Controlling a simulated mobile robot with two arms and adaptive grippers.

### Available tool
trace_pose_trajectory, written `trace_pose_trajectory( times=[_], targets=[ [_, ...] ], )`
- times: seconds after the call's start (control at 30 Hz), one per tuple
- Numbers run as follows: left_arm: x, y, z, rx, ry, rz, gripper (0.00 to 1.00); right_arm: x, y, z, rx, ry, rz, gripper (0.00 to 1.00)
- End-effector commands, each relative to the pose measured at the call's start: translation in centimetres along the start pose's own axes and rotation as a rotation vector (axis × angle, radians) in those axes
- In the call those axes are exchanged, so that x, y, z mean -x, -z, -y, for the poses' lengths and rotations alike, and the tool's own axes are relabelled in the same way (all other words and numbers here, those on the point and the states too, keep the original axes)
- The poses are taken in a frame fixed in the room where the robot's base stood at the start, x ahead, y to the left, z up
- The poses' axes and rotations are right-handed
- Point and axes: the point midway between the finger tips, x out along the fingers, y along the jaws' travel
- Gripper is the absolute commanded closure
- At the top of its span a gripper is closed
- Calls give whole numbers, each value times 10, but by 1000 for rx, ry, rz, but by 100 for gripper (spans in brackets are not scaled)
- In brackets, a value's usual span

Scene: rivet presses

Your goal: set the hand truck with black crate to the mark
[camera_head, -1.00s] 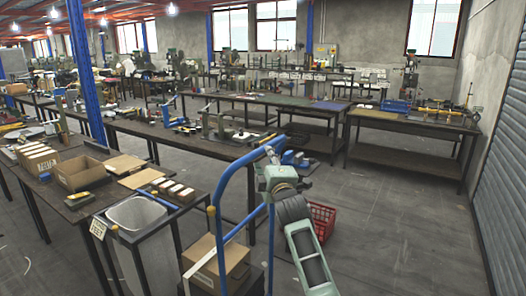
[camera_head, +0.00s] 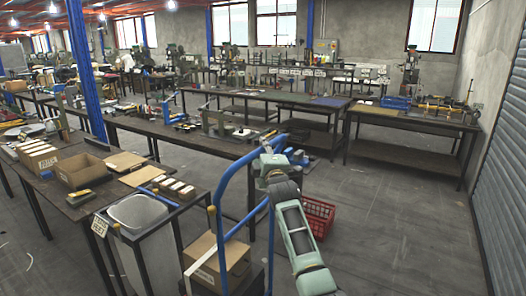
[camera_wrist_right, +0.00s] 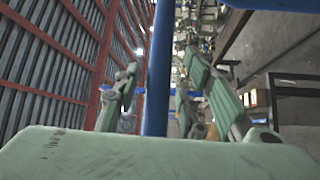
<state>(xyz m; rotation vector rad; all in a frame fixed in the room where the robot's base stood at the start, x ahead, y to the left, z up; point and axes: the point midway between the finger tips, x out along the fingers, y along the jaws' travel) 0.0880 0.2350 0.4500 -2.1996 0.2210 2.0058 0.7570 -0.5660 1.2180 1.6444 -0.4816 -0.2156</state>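The hand truck (camera_head: 222,192) is a blue tube frame standing upright at the lower middle of the head view. A cardboard box (camera_head: 218,260) sits low on it, above a dark shape that may be the black crate (camera_head: 254,281), mostly cut off by the lower edge. My right gripper (camera_head: 268,153) is at the frame's upper right side. In the right wrist view its two green fingers (camera_wrist_right: 160,64) stand apart, with a blue tube (camera_wrist_right: 158,100) running between them. Contact with the tube is unclear. My left gripper and the mark are not in view.
A red crate (camera_head: 318,218) is on the floor just right of my right arm. A workbench with boxes (camera_head: 75,198) and a grey bin (camera_head: 140,215) stand to the left. Open floor (camera_head: 400,235) lies to the right, up to a shutter wall (camera_head: 508,190).

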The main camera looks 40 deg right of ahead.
Motion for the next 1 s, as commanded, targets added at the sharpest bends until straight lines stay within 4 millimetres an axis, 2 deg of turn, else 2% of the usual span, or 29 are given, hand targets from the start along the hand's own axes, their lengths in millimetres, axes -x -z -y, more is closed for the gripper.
trace_pose_trajectory(
  times=[0.07, 0.4, 1.0],
  targets=[
    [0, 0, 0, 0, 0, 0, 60, 0, 0, 0, 0, 0, 0, 71],
    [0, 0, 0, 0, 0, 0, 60, 0, 0, 0, 0, 0, 0, 100],
    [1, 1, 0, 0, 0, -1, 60, 2, -2, 0, 4, 1, 1, 100]
  ],
)
